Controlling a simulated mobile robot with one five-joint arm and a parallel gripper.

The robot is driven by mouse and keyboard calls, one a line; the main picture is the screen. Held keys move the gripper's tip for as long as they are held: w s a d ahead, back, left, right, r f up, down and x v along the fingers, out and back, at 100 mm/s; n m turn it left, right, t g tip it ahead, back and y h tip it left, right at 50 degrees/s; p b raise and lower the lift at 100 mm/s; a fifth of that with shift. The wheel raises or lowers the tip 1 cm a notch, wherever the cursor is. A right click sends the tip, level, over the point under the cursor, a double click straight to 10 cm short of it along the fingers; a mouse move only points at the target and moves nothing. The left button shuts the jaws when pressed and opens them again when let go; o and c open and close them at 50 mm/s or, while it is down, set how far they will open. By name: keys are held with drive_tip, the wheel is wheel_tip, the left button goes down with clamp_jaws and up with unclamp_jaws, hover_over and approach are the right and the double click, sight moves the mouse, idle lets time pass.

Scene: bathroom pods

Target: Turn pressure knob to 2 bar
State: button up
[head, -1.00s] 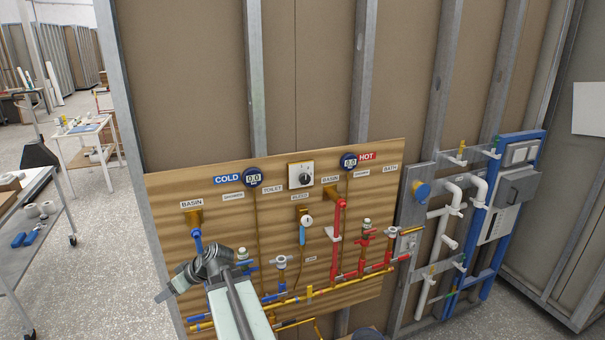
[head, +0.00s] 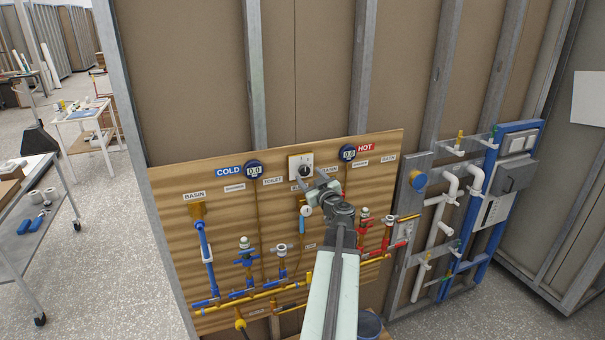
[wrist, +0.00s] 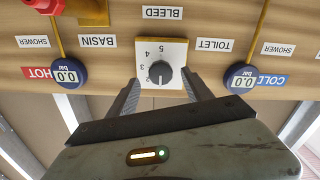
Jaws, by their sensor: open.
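The pressure knob (head: 305,171) is a dark round dial on a white square plate, between the COLD and HOT gauges on the wooden board. In the wrist view, upside down, the black knob (wrist: 160,73) shows a numbered scale around it. My gripper (head: 313,186) is in front of the board, just below the knob plate. In the wrist view its open fingers (wrist: 160,92) spread to either side of the plate's near edge. The knob is between their lines but a little beyond the tips, and nothing is held. The pointer's exact setting is hard to read.
The COLD gauge (wrist: 240,78) and HOT gauge (wrist: 69,73) both read 0.0 bar. Below the knob are pipes and valves, including a blue pipe (head: 206,255). A grey trolley (head: 35,200) stands at the left. White pipes (head: 450,190) are at the right.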

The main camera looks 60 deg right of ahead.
sight(305, 171)
drive_tip(key=x, duration=0.5)
drive_tip(key=shift+w, duration=0.1)
clamp_jaws()
drive_tip(key=shift+a+f, duration=0.15)
drive_tip(key=shift+a, duration=0.1)
drive_tip(key=shift+d+r, duration=0.1)
drive_tip(key=shift+r, duration=0.1)
drive_tip(key=shift+r+m, duration=0.1)
drive_tip(key=shift+m, duration=1.1)
drive_tip(key=m, duration=0.6)
drive_tip(key=shift+r, duration=0.1)
drive_tip(key=shift+m, duration=0.3)
